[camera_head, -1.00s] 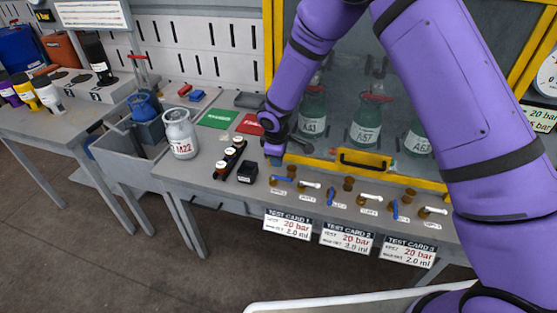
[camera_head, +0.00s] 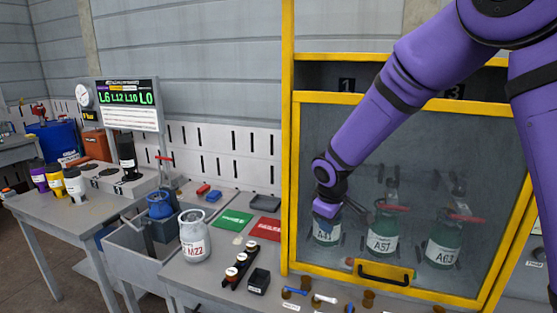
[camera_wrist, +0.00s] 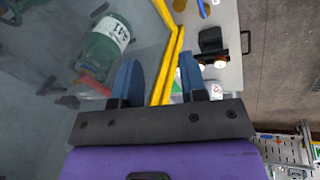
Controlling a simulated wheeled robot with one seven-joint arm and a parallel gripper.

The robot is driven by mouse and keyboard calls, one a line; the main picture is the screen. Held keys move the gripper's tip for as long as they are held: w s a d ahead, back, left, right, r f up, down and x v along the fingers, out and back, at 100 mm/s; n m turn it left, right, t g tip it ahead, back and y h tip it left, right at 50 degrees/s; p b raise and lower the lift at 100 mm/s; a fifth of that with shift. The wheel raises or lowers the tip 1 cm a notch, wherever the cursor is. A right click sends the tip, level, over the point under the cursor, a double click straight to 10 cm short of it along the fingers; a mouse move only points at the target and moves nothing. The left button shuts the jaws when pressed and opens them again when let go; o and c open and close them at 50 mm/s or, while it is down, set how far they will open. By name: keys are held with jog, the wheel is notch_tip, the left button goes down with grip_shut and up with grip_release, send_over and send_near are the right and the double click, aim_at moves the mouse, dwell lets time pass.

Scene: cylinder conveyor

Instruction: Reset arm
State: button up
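My purple arm reaches in from the upper right of the head view. My gripper (camera_head: 326,208) is raised above the table, in front of the glass of the yellow-framed cabinet (camera_head: 290,150). In the wrist view my gripper (camera_wrist: 160,78) shows two blue fingers standing apart with nothing held between them. The yellow frame shows behind that gap. A green bottle marked A41 (camera_wrist: 105,45) is behind the glass at the left of the wrist view. In the head view, my gripper partly hides this bottle.
Green bottles A57 (camera_head: 383,235) and A63 (camera_head: 442,245) stand behind the glass. A white canister M22 (camera_head: 194,240), a black rack (camera_head: 240,264) of small vials and a black box (camera_head: 259,281) are on the table.

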jog(key=s+d+r+m+t, duration=0.1)
jog(key=s+d+r+m, duration=0.2)
jog(key=s+d+r, duration=0.4)
jog(key=s+d+r+m, duration=0.2)
jog(key=s+d+r, duration=0.3)
jog(key=r, duration=0.4)
jog(key=s+d+r+m, duration=0.2)
jog(key=s, duration=0.8)
jog(key=s+d+r+m+t+y, duration=0.1)
jog(key=s+d+r+m, duration=0.1)
jog(key=s, duration=0.9)
jog(key=shift+d+r+m, duration=0.35)
jog(key=shift+r+m, duration=0.05)
jog(key=shift+m, duration=0.2)
jog(key=shift+w, duration=0.1)
